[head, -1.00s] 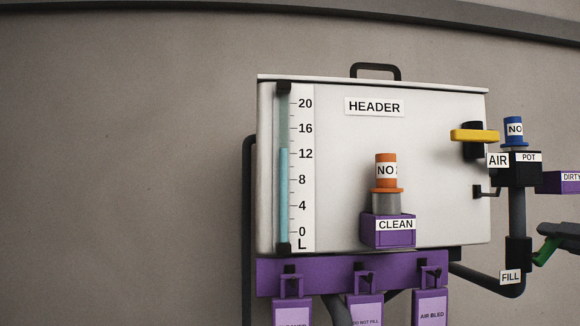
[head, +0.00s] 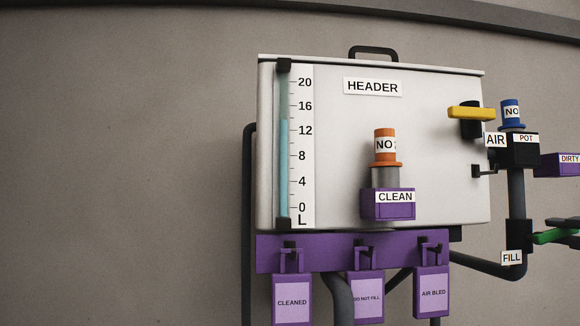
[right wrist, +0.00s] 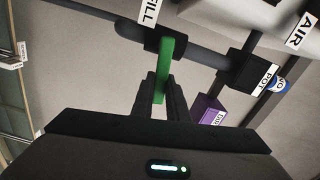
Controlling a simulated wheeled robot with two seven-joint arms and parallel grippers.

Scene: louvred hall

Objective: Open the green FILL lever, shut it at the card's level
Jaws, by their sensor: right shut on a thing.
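The green FILL lever (head: 550,236) shows at the right edge of the head view, beside the white FILL label (head: 511,258), and lies nearly level. My right gripper (head: 566,232) is shut on it, partly cut off by the edge. In the right wrist view the fingers (right wrist: 161,92) stand on both sides of the green lever (right wrist: 164,65). The header tank's sight gauge (head: 284,165) holds blue liquid up to about 14 on the scale (head: 303,145). My left gripper is not in view.
Cards reading CLEANED (head: 292,302), DO NOT FILL (head: 367,300) and AIR BLED (head: 433,293) hang from a purple rail (head: 340,255). A yellow AIR lever (head: 471,113), a blue NO cap (head: 511,112) and a purple DIRTY block (head: 562,165) sit above the FILL lever.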

